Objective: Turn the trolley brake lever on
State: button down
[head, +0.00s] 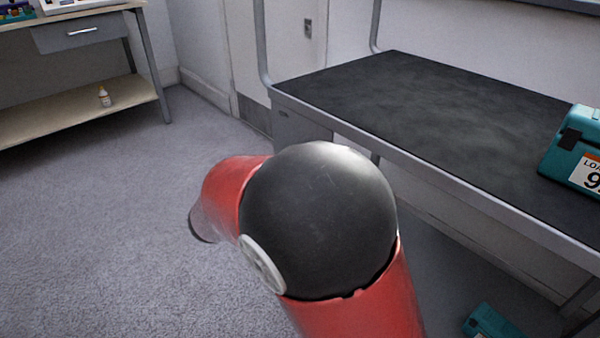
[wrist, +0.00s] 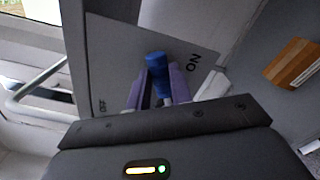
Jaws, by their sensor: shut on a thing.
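The blue brake lever (wrist: 156,65) stands out from a grey plate (wrist: 115,45) in the wrist view. The plate is marked OFF on the left and ON on the right. The lever's visible end lies between the two marks. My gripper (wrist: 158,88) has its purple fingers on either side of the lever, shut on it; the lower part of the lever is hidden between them. In the head view, a black-topped trolley (head: 400,95) with a metal frame stands on the right. My arm blocks the middle of that view, and neither gripper nor lever shows there.
A teal case (head: 572,150) sits on the trolley top's right side, and another teal case (head: 492,322) is low down beneath. A bench (head: 75,115) with a small bottle (head: 104,97) stands at the left. Open carpet lies between. An orange-brown block (wrist: 292,63) shows in the wrist view.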

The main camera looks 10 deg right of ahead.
dwell(0.4)
jog(key=c, duration=1.2)
grip_release()
jog(key=shift+c, duration=0.2)
jog(key=v, duration=0.7)
jog(key=shift+s+a, duration=0.25)
jog(key=shift+a, duration=0.1)
jog(key=shift+d, duration=0.15)
